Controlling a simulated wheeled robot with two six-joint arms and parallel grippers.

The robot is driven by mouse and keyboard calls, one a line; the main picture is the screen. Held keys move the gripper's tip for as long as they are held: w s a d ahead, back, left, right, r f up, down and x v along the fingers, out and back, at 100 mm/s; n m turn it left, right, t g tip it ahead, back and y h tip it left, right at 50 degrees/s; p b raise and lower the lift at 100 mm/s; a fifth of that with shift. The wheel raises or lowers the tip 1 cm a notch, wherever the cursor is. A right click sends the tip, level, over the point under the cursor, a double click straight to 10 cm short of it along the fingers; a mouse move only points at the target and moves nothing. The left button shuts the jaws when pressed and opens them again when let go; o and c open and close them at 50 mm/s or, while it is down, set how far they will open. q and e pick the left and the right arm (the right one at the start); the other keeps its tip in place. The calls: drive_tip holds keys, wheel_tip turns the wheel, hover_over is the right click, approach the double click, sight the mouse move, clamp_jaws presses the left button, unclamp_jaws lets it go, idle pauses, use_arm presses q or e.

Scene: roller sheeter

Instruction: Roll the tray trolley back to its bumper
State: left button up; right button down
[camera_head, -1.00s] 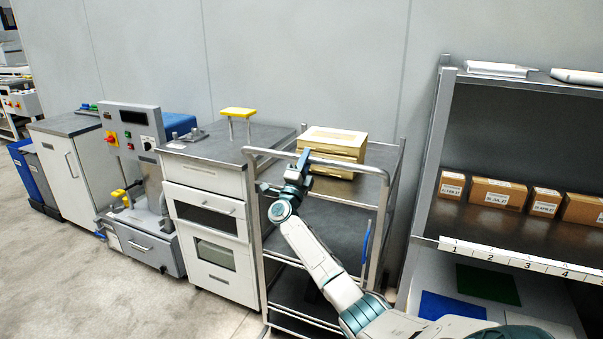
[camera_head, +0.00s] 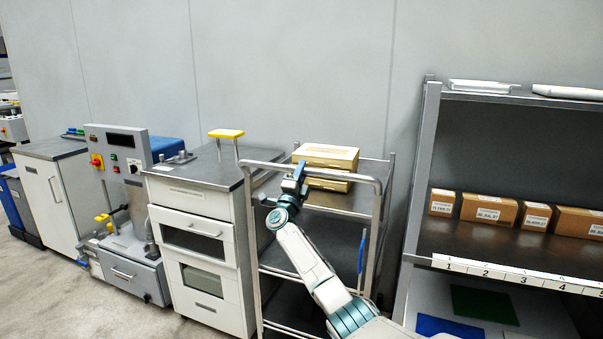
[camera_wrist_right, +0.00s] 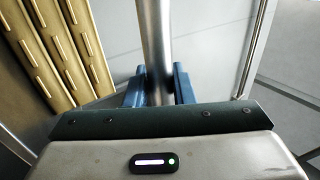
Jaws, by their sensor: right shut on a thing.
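The tray trolley (camera_head: 377,228) is a metal frame cart with several shelves, standing between the white drawer cabinet and the shelf rack. Its curved push handle (camera_head: 335,174) runs across its near top. My right gripper (camera_head: 299,173) is shut on the handle near its left part. In the right wrist view the handle bar (camera_wrist_right: 152,45) passes between the two blue fingers (camera_wrist_right: 158,86). Stacked tan trays (camera_head: 326,157) sit on the trolley's top shelf. A blue lever (camera_head: 362,259) hangs at the trolley's right side. I cannot make out the bumper. My left gripper is not in view.
A white drawer cabinet (camera_head: 204,267) with a yellow-topped stand stands close at the trolley's left. A shelf rack (camera_head: 420,165) with cartons (camera_head: 489,209) stands to its right. The wall is behind. Grey floor (camera_head: 60,300) is open at the front left.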

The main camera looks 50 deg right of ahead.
drive_tip(key=shift+d+r, duration=0.15)
drive_tip(key=shift+r, duration=0.3)
drive_tip(key=c, duration=1.3)
unclamp_jaws()
drive_tip(key=shift+f, duration=0.1)
drive_tip(key=shift+w+d+f, duration=0.2)
drive_tip(key=shift+w+f, duration=0.05)
drive_tip(key=shift+f, duration=0.05)
drive_tip(key=shift+s+a+f, duration=0.1)
drive_tip(key=shift+a, duration=0.1)
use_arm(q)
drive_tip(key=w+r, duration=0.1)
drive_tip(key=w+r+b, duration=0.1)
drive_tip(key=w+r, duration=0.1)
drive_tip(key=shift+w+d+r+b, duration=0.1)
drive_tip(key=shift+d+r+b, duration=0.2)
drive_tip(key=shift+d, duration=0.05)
use_arm(e)
drive_tip(key=v, duration=1)
drive_tip(key=shift+s+a+f, duration=0.1)
drive_tip(key=shift+f, duration=0.05)
